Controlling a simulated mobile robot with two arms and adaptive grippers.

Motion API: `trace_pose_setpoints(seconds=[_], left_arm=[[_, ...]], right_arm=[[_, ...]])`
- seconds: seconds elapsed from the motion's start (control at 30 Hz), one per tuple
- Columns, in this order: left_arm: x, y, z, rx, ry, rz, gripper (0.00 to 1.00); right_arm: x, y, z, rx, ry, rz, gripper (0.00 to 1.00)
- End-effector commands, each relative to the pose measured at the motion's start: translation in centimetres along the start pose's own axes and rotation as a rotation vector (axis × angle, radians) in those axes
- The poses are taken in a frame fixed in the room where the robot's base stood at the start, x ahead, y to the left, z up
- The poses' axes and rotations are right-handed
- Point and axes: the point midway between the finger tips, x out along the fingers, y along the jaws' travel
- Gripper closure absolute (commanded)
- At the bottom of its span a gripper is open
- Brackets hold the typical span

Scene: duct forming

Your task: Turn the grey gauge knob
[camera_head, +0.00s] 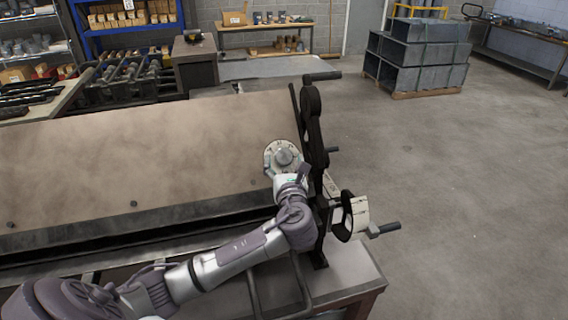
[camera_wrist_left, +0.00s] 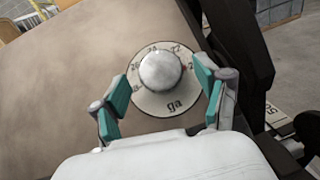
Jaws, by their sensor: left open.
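The grey gauge knob (camera_wrist_left: 161,71) is a round grey cap on a pale dial plate (camera_wrist_left: 168,104) with numbers and the letters "ga". It also shows in the head view as a grey knob (camera_head: 284,157) at the right end of the machine's sloped brown plate. My left gripper (camera_wrist_left: 163,98) is open, with one teal-padded finger on each side of the dial's lower half. No contact between the fingers and the knob shows. In the head view the left gripper (camera_head: 291,172) is just below the dial, its fingers partly hidden by the wrist. My right gripper is not in view.
The sloped brown plate (camera_head: 120,150) fills the left. Black levers and linkages (camera_head: 313,125) stand close right of the dial, with a handle (camera_head: 385,229) sticking out. The concrete floor (camera_head: 460,190) at right is clear. Stacked grey ducts (camera_head: 415,55) stand at the back.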

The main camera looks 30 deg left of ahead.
Motion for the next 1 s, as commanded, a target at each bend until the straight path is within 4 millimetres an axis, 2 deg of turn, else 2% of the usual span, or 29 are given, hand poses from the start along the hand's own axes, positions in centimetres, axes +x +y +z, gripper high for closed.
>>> trace_pose_setpoints(seconds=[0.03, 0.17, 0.47, 0.83, 1.0], left_arm=[[0.6, 0.0, -0.2, 0.0, -0.002, 0.001, 0.26], [1.4, 0.0, -0.1, 0.0, 0.0, 0.0, 0.26], [1.6, 0.0, 0.0, -0.001, 0.001, -0.001, 0.26], [1.6, 0.0, 0.0, 0.0, 0.001, -0.001, 0.86], [1.6, 0.0, 0.0, -0.006, 0.001, 0.004, 0.86]], right_arm=[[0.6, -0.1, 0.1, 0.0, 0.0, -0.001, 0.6], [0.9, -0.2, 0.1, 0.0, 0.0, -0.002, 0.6], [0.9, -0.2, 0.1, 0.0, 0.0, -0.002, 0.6], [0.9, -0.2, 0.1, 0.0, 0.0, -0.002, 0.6], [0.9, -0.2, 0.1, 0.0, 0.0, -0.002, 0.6]])
